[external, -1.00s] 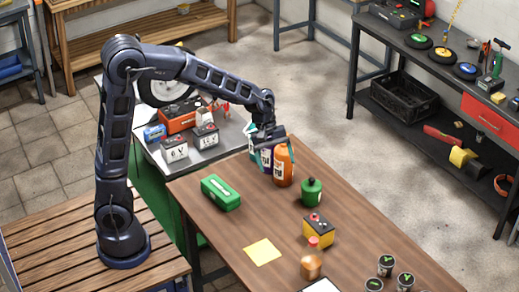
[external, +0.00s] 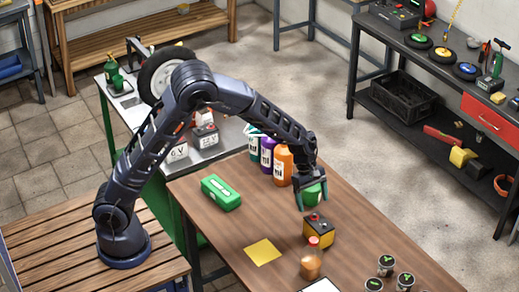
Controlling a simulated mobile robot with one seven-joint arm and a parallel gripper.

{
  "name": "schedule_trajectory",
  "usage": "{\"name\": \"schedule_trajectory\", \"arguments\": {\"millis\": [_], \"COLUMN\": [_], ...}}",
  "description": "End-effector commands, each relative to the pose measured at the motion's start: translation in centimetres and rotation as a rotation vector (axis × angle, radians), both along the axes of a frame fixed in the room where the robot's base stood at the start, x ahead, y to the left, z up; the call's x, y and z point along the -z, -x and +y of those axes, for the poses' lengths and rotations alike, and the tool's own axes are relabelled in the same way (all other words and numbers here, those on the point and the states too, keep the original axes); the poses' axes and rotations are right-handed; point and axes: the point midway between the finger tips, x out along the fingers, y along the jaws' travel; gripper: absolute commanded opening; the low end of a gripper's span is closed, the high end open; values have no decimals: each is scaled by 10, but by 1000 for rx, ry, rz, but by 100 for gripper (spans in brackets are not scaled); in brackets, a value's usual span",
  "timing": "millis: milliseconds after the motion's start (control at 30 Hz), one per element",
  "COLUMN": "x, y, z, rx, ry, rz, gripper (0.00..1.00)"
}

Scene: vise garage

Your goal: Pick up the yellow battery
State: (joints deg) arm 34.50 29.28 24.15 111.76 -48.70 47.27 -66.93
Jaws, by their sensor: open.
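The yellow battery (external: 319,234) has a dark top with a red cap or terminal and stands on the brown wooden table (external: 235,235). My gripper (external: 312,199) is open and points down just above and behind the battery's top in the external view. Its fingers are apart, with nothing clearly held between them. I cannot tell whether a finger touches the battery. A green canister (external: 313,189) shows between and behind the fingers and is partly hidden.
A clear bottle with orange contents (external: 311,262) stands close in front of the battery. Orange (external: 284,165) and purple (external: 267,154) bottles stand behind. A green box (external: 221,192), a yellow sheet (external: 263,252) and several dark cups (external: 386,263) are on the table.

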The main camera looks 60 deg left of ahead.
Motion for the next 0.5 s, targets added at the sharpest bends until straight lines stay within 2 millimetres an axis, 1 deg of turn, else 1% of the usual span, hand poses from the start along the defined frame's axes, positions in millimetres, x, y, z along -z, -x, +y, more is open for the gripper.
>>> {"name": "schedule_trajectory", "arguments": {"millis": [33,133,200,367,500], "x": [8,22,29,38,53], "y": [1,0,0,-1,-3], "z": [-3,-9,-11,-16,-24], "rx": [2,1,1,1,3], "ry": [-2,-2,-1,-2,-2], "rz": [1,2,1,0,1], "gripper": [85,85,85,85,85]}}
